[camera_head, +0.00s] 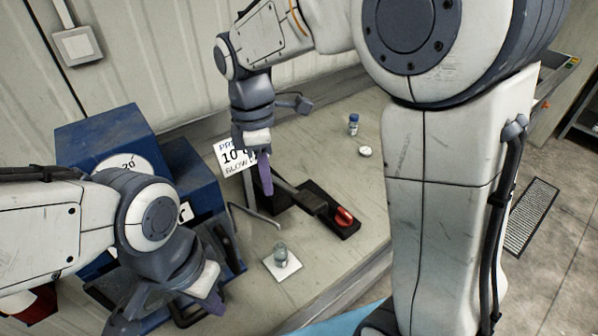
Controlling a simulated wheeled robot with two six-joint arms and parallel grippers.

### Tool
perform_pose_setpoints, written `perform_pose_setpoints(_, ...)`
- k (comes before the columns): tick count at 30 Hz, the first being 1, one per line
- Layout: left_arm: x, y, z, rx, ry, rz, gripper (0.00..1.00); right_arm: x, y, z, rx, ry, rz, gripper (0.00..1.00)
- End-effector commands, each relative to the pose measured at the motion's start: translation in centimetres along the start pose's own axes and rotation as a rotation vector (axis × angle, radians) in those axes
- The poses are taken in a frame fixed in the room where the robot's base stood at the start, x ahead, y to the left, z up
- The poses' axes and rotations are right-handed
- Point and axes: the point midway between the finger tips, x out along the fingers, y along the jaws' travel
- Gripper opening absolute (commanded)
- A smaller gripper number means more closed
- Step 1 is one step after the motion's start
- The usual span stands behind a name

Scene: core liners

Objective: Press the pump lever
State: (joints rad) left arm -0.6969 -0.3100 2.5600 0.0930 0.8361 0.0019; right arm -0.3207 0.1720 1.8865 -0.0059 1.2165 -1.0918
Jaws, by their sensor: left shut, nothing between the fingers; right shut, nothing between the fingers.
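The pump (346,228) appears to be the black-based device on the bench, with a dark lever bar (298,196) along it and a red part (344,217) at its near right end. Which piece is the pressing lever is hard to tell. My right gripper (265,175) points down with its purple fingers shut, at the lever bar's far left end. Whether it touches the bar is unclear. My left gripper (212,303) is shut and empty at lower left, in front of the blue machine and apart from the pump.
A blue machine (112,130) with a dial stands at left. A printed card (231,157) is partly hidden behind my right wrist. A small jar (281,253) stands on a white square (283,269). A blue-capped vial (353,124) and a white disc (365,151) are farther back.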

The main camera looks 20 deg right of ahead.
Motion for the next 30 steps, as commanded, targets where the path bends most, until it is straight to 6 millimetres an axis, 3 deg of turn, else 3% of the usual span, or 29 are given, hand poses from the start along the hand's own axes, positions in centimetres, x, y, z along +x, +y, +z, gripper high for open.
perform_pose_setpoints(1, -0.7, 0.1, 0.0, 0.0, 0.0, 0.0, 0.0, -0.9, 2.6, 1.2, -0.082, -0.013, -0.023, 0.0)
perform_pose_setpoints(3, -1.1, 0.1, -0.1, -0.001, 0.0, 0.0, 0.0, -1.5, 5.3, 2.9, -0.206, -0.027, -0.052, 0.0)
perform_pose_setpoints(9, -1.7, 0.1, -0.1, -0.001, 0.0, 0.0, 0.0, -2.2, 9.7, 6.6, -0.44, -0.033, -0.114, 0.0)
perform_pose_setpoints(13, -1.7, 0.1, -0.1, -0.001, 0.0, 0.0, 0.0, -2.3, 10.6, 7.4, -0.496, -0.031, -0.127, 0.0)
perform_pose_setpoints(23, -1.7, 0.1, -0.1, -0.001, 0.0, 0.0, 0.0, -2.2, 10.6, 7.4, -0.505, -0.031, -0.128, 0.0)
perform_pose_setpoints(30, -2.2, 0.2, -0.1, -0.001, 0.0, 0.0, 0.0, 0.0, 10.2, 7.6, -0.504, -0.03, -0.132, 0.0)
